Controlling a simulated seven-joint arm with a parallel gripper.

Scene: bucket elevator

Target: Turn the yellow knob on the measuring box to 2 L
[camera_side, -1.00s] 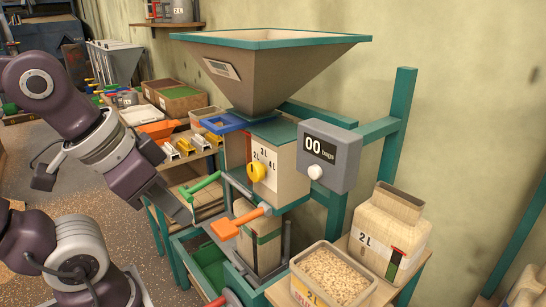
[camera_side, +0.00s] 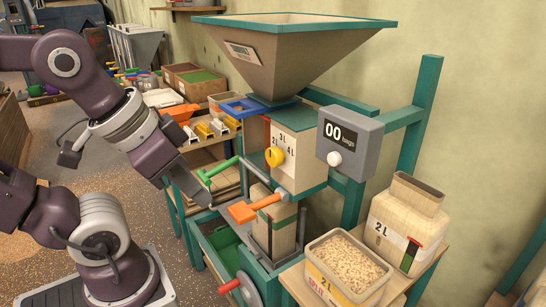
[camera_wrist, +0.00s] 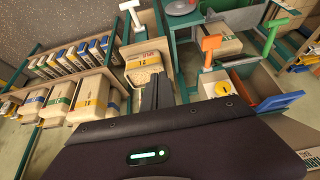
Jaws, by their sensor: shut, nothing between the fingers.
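The cream measuring box (camera_side: 298,168) sits under the big hopper, with 2L, 3L and 4L marks on its front. The yellow knob (camera_side: 274,157) is on its front face, by the 2L mark; its exact pointing is too small to tell. The knob also shows in the wrist view (camera_wrist: 223,88), right of my fingers. My gripper (camera_side: 205,200) is shut and empty, left of and lower than the knob, apart from it. In the wrist view my dark fingers (camera_wrist: 157,92) point away from the knob's spot.
A green handle (camera_side: 220,170) and an orange handle (camera_side: 254,207) stick out between my gripper and the box. A grey counter (camera_side: 349,138) reads 00 bags. A blue slide (camera_side: 246,107) is above. A grain-filled bin (camera_side: 335,292) and a 2 L container (camera_side: 391,235) stand at the right.

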